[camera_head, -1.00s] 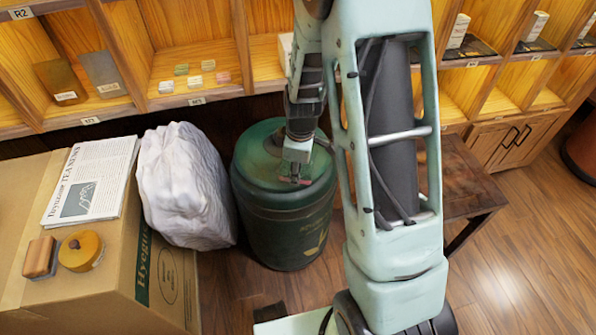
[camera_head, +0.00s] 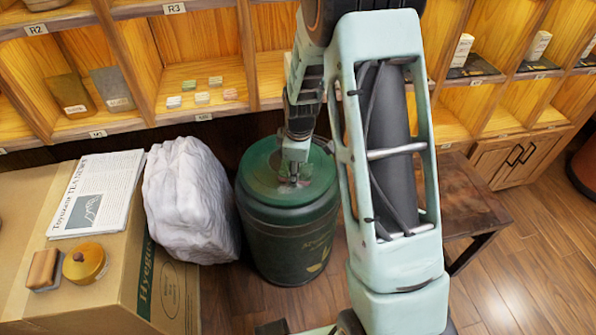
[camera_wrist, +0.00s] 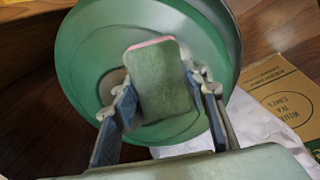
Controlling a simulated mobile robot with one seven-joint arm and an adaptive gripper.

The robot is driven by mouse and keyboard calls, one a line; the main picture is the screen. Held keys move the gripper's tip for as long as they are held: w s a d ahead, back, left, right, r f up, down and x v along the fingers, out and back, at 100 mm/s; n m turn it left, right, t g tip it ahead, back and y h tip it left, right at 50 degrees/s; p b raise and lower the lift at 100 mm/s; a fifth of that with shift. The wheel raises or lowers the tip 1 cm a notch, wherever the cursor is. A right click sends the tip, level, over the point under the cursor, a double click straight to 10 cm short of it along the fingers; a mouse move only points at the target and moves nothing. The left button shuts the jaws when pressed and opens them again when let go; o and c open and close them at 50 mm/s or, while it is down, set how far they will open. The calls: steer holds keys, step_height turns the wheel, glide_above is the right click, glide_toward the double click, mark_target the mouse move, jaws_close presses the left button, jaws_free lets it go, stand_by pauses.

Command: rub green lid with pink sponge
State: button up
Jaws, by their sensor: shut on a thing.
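The green lid (camera_head: 262,165) is the round top of a dark green drum standing on the floor at the middle. It also fills much of the wrist view (camera_wrist: 82,65), where a brownish patch shows on it near my left finger. My gripper (camera_wrist: 162,90) is shut on the sponge (camera_wrist: 160,85), a block with a green face toward the wrist camera and a pink edge at its far end. In the head view my gripper (camera_head: 293,180) is over the lid, near its middle. Whether the sponge touches the lid I cannot tell.
A white wrapped bundle (camera_head: 190,200) stands close left of the drum. A cardboard box (camera_head: 112,285) beside it carries a newspaper (camera_head: 97,192), a brown block (camera_head: 44,268) and a round yellow-brown pot (camera_head: 84,263). Wooden shelves (camera_head: 185,55) stand behind. A dark wooden table (camera_head: 468,200) is at right.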

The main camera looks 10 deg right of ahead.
mark_target(290, 197)
steer(key=shift+a, duration=0.65)
steer(key=shift+s+f+b, duration=0.25)
steer(key=shift+s, duration=0.75)
steer(key=shift+s+f+b, duration=0.2)
steer(key=shift+s+f, duration=0.05)
steer(key=shift+s, duration=0.75)
steer(key=shift+s+f, duration=0.15)
steer(key=shift+s, duration=1.05)
steer(key=shift+a, duration=0.8)
steer(key=shift+w+r+p, duration=0.1)
steer(key=shift+w+r, duration=0.1)
steer(key=shift+w, duration=0.9)
steer(key=shift+w+r+p, duration=0.15)
steer(key=shift+w+r, duration=0.05)
steer(key=shift+w, duration=0.85)
steer(key=shift+w+r+p, duration=0.1)
steer(key=shift+w+r, duration=0.1)
steer(key=shift+w, duration=0.9)
steer(key=shift+p+v, duration=2.2)
steer(key=shift+v, duration=0.75)
